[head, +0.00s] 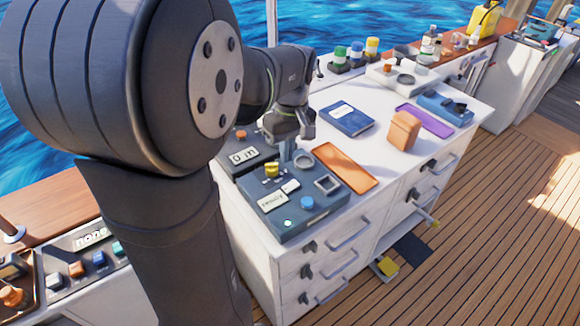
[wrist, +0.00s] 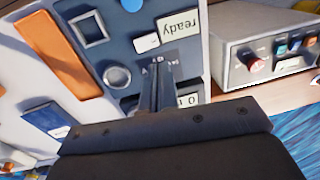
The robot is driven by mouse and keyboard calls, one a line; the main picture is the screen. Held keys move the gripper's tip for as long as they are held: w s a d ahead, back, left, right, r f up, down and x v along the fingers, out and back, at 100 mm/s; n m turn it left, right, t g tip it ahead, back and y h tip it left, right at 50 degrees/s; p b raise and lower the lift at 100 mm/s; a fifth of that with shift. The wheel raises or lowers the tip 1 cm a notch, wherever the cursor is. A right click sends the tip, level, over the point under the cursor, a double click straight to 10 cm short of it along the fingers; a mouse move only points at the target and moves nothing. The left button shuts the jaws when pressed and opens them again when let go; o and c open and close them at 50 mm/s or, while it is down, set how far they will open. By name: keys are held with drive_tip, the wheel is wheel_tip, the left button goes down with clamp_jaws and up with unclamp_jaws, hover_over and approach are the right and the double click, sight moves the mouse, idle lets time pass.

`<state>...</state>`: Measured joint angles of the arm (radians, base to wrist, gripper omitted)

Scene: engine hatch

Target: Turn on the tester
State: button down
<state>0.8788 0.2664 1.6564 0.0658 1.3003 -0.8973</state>
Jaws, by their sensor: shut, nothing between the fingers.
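A blue-grey instrument box, which looks like the tester (head: 318,213), sits on the white cabinet top. My gripper (head: 285,163) is shut and empty, pointing down at the box's far part. In the wrist view my gripper (wrist: 159,65) has its tips by small markings on the panel, close to the "ready" display (wrist: 178,26). The fingers hide what is beneath them; I cannot tell whether they touch it.
A darker box with a "0 m" display (head: 243,156) stands just behind. An orange plate (head: 344,167), a blue book (head: 348,118), an orange-brown block (head: 404,131) and a purple plate (head: 424,121) lie to the right. My arm blocks the left of the head view.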

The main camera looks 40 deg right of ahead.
drive_tip(key=shift+a+r, duration=0.2)
drive_tip(key=shift+r, duration=0.95)
drive_tip(key=shift+a+r, duration=0.15)
drive_tip(key=shift+r, duration=0.95)
drive_tip(key=shift+f, duration=0.15)
hover_over(290, 186)
drive_tip(key=shift+y, duration=0.3)
wheel_tip(290, 186, down, 10)
drive_tip(key=shift+r, duration=0.2)
wheel_tip(290, 186, up, 6)
drive_tip(key=shift+d+r, duration=0.2)
drive_tip(key=shift+d, duration=0.2)
